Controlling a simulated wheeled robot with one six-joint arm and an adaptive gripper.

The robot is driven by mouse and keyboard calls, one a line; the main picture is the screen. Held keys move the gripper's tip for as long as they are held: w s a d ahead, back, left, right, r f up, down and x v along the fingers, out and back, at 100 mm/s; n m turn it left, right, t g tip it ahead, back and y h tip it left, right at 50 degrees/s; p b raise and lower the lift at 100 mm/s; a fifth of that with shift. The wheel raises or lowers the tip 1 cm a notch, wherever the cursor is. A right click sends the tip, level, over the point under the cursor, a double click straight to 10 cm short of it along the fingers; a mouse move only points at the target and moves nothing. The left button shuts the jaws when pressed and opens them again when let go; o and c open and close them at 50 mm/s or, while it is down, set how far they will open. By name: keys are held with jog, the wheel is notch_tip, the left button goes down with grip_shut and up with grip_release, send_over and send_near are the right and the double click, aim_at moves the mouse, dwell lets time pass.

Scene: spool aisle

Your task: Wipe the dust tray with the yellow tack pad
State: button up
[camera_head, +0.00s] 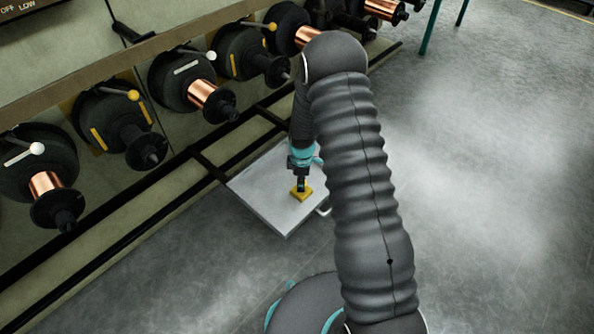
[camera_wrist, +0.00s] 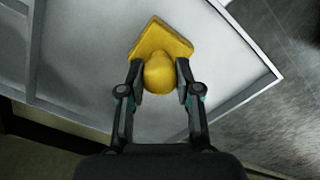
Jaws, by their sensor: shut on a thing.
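The yellow tack pad (camera_head: 302,194) has a square base and a rounded knob, which shows clearly in the wrist view (camera_wrist: 158,72). My gripper (camera_head: 300,180) is shut on the knob, with one finger on each side of it in the wrist view (camera_wrist: 158,78). The dust tray (camera_head: 268,205) is a pale grey, shallow, rimmed tray low by the rack, and it fills much of the wrist view (camera_wrist: 80,60). The pad is over the tray's surface, near its right side in the head view. I cannot tell whether its underside touches the tray. My arm hides the tray's far right part.
A rack with several dark spools, some with copper wire (camera_head: 204,93), runs along the left and back. Its dark lower rail (camera_head: 110,215) passes by the tray. The grey floor (camera_head: 490,180) at the right is clear.

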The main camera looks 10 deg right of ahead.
jog(key=shift+s+a, duration=0.35)
jog(key=shift+a, duration=0.25)
jog(key=shift+s+a, duration=0.35)
jog(key=shift+a, duration=0.25)
jog(key=shift+a+r, duration=0.1)
jog(key=shift+r, duration=0.2)
notch_tip(320, 180, up, 2)
jog(key=shift+r+p, duration=0.1)
jog(key=shift+p, duration=0.35)
notch_tip(320, 180, up, 5)
jog(key=p, duration=0.3)
jog(key=shift+r, duration=0.2)
jog(key=shift+d, duration=0.2)
